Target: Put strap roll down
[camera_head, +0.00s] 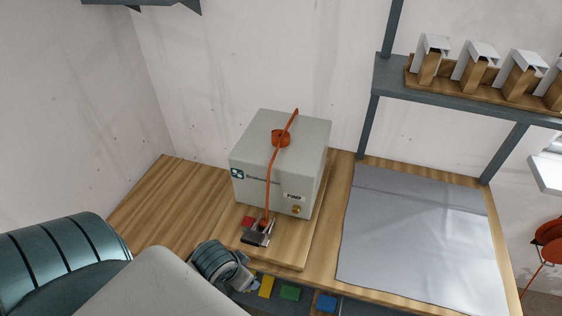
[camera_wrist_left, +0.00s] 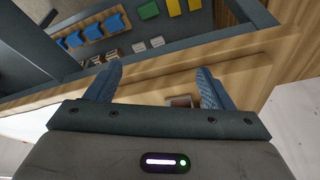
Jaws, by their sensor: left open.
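An orange strap roll (camera_head: 281,138) lies on top of the grey box (camera_head: 262,193). An orange strap (camera_head: 270,175) runs across the top and down the front of the box to a dark metal clamp-like part (camera_head: 257,236). My left gripper (camera_head: 243,284) is low at the front edge of the bench, below and apart from the strap roll. The left wrist view shows its two blue fingers (camera_wrist_left: 158,88) spread, with nothing held. A small brownish object (camera_wrist_left: 180,101) shows between them, too small to identify. My right gripper is out of view.
The box stands on a wooden board (camera_head: 285,248) on the bench. A grey mat (camera_head: 410,235) covers the right of the bench. Yellow (camera_head: 266,286), green (camera_head: 290,292) and blue (camera_head: 326,302) items sit under the front edge. A shelf (camera_head: 390,75) is above right. An orange reel (camera_head: 550,240) is at far right.

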